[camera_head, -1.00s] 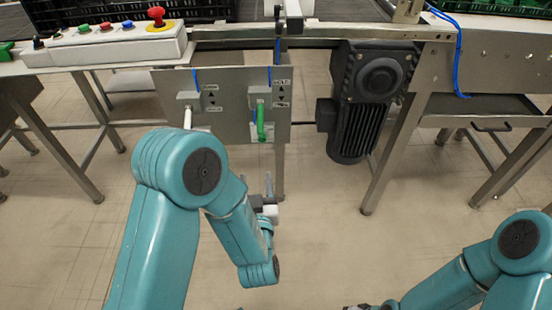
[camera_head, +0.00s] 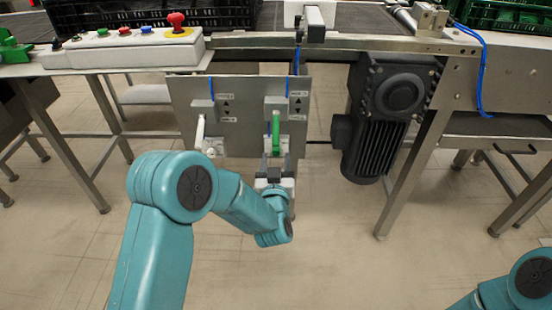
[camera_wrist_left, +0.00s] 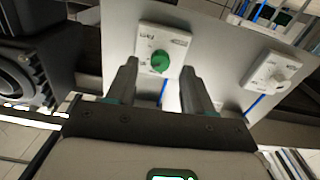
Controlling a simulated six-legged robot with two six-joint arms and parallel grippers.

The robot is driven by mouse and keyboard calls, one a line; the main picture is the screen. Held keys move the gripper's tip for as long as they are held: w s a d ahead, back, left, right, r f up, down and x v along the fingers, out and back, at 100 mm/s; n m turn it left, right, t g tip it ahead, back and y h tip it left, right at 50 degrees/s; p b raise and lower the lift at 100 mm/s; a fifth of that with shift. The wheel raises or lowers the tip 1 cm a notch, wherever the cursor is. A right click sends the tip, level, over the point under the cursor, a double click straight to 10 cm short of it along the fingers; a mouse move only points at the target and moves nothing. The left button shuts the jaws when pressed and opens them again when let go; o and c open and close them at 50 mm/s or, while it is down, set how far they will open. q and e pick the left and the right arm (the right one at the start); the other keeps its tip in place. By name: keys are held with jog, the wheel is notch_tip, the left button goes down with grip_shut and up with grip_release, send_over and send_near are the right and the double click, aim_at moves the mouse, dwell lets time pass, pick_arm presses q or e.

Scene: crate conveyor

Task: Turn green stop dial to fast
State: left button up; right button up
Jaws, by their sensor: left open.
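The green dial (camera_head: 276,128) is on the right of a grey metal panel (camera_head: 240,140) under the conveyor. It shows as a long green handle pointing down from its box. In the left wrist view the green dial (camera_wrist_left: 160,62) sits on a white plate with small lettering. My left gripper (camera_head: 275,162) is open just below and in front of the dial. In the wrist view its fingertips (camera_wrist_left: 158,72) lie on either side of the dial, and I see no contact. Only part of my right arm shows at the lower right; its gripper is out of view.
A white dial (camera_head: 200,132) is left of the green one; it also shows in the wrist view (camera_wrist_left: 281,74). A dark motor (camera_head: 390,105) hangs to the right. A button box (camera_head: 125,48) with a red mushroom button stands above left. The floor in front is clear.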

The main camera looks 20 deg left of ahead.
aim_at(276, 152)
pick_arm(q)
jog(key=shift+x, duration=1.1)
jog(key=shift+c, duration=0.4)
grip_shut()
